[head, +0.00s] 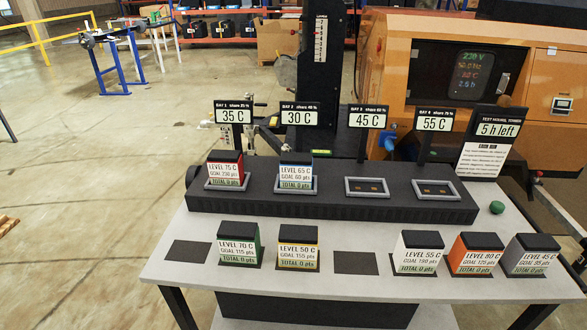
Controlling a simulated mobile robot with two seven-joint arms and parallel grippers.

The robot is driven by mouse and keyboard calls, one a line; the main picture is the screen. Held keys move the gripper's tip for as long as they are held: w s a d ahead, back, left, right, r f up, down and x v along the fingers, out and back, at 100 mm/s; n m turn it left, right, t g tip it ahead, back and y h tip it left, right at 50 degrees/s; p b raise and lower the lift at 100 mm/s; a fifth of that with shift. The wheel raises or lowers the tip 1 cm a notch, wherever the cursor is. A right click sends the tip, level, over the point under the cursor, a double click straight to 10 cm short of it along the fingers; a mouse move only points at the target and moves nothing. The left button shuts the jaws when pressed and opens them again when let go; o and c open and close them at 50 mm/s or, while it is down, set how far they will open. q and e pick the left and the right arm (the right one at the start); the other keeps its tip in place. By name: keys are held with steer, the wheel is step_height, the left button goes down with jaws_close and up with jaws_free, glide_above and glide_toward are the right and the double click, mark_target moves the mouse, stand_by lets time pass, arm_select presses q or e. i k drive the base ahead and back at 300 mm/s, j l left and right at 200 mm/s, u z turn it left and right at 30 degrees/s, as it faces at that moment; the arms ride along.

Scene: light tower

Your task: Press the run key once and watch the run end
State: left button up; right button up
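A round green button (497,207), the only key-like thing I see, sits on the grey table (160,268) right of the black bay rack (330,208). Its label, if any, is not visible. A red block (226,168) marked level 75 C stands in bay 1 and a blue block (296,172) marked level 65 C in bay 2. Bays 3 (367,188) and 4 (434,190) are empty. The signs above read 35 C, 30 C, 45 C and 55 C. A placard (498,130) reads 5 h left. Neither gripper is in view.
Green (239,245), yellow (298,248), white (418,253), orange (475,254) and grey (530,256) blocks stand along the front. Two dark pads (187,253) (355,263) are bare. An orange machine (400,60) with a lit display stands behind. Open floor lies left.

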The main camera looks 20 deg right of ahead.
mark_target(497, 207)
steer(key=z, duration=1.2)
